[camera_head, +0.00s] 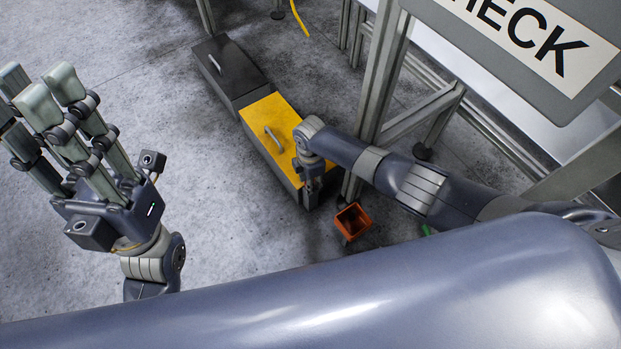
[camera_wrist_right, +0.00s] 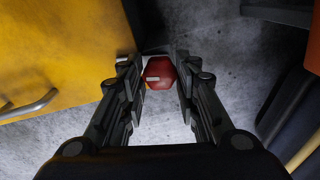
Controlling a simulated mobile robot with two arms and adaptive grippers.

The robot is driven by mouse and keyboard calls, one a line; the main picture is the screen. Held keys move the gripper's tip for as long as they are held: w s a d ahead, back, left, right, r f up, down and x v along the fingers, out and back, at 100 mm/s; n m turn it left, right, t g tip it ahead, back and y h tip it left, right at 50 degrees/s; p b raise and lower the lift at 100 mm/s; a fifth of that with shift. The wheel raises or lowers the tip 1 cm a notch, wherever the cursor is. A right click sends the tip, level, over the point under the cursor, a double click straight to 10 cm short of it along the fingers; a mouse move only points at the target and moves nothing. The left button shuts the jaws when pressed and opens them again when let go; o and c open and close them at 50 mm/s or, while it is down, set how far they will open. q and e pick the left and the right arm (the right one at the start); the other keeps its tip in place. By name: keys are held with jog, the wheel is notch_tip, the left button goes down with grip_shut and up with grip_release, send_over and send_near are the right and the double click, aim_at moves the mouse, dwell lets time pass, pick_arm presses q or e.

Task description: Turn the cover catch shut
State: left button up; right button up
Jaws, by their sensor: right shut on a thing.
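The yellow cover (camera_head: 266,112), with a grey bar handle (camera_head: 273,138), lies on a dark box on the floor. It also fills the left of the right wrist view (camera_wrist_right: 60,50). A red knob with a pale mark, which looks like the cover catch (camera_wrist_right: 160,69), sits beside the cover's edge. My right gripper (camera_wrist_right: 158,65) is shut on this knob, one finger on each side. In the head view my right gripper (camera_head: 311,188) points down at the cover's near right end and hides the knob. My left gripper (camera_head: 42,95) is raised at the left, fingers apart and empty.
A dark lidded box (camera_head: 228,68) adjoins the yellow one at the back. An orange bin (camera_head: 352,221) stands close to my right gripper. A grey metal frame (camera_head: 385,85) rises just behind my right arm, under a CHECK sign (camera_head: 530,35).

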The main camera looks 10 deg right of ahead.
jog(key=shift+n, duration=1.1)
jog(key=o, duration=1.1)
jog(key=shift+c, duration=0.2)
notch_tip(320, 180, up, 12)
